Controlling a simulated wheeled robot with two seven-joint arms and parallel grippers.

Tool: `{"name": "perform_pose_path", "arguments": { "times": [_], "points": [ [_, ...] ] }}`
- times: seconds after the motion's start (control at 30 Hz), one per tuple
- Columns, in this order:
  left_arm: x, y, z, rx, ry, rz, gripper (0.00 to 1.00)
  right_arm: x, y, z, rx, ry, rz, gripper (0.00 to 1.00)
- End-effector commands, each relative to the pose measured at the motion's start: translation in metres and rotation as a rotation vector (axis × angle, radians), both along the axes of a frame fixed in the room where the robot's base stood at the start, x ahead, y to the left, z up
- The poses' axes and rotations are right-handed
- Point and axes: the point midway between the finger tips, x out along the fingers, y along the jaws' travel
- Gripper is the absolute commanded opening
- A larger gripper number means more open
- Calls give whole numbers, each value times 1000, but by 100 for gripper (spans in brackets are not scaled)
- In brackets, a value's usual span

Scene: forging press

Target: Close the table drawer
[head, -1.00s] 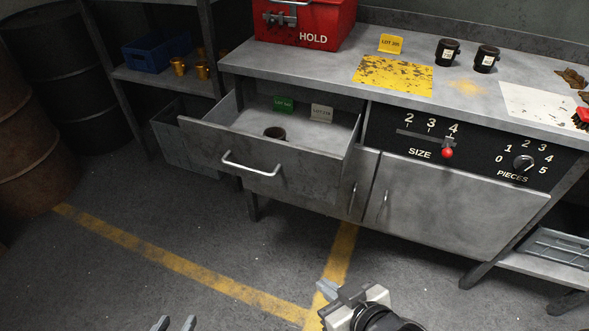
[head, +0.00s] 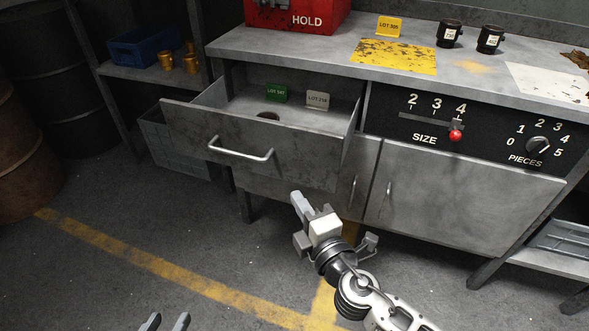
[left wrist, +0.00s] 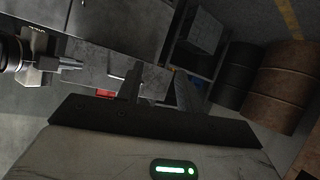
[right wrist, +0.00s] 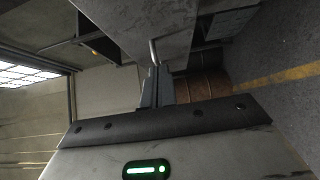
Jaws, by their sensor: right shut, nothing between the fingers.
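The grey table drawer (head: 300,160) is pulled out from under the bench, with its bar handle (head: 240,150) on the front panel. Inside are a green lot card (head: 276,92), a pale lot card (head: 317,99) and a dark round piece (head: 268,115), mostly hidden by the front. My right gripper (head: 298,200) is shut and empty, in front of and below the drawer's right part. In the right wrist view its fingers (right wrist: 156,80) are together, with the handle (right wrist: 153,52) beyond them. My left gripper (head: 165,322) is low at the bottom edge; its fingers (left wrist: 157,88) are apart and empty.
The bench top (head: 330,55) holds a red HOLD box (head: 300,15), a yellow lot sign (head: 389,27) and two black cups (head: 490,39). A cupboard door (head: 450,200) is right of the drawer. Barrels (head: 30,150) stand at the left. The floor before the drawer is clear.

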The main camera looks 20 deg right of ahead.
Motion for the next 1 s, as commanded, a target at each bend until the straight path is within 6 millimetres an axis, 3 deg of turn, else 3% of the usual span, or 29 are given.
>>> {"name": "perform_pose_path", "arguments": {
  "times": [0.27, 0.4, 0.6, 1.0],
  "points": [
    [-3, 2, 0, 2, 20, 5, 36, 61, 10, 3, 2, -2, 0, 0],
    [-3, 2, -2, 2, 26, 6, 36, 78, -3, 1, -1, 0, -1, 0],
    [0, 1, 0, -1, 19, 9, 36, 90, -13, 0, 3, 1, 0, 0],
    [2, 1, 2, -2, 13, 8, 36, 92, -14, 0, 3, 1, 0, 0]
  ]
}}
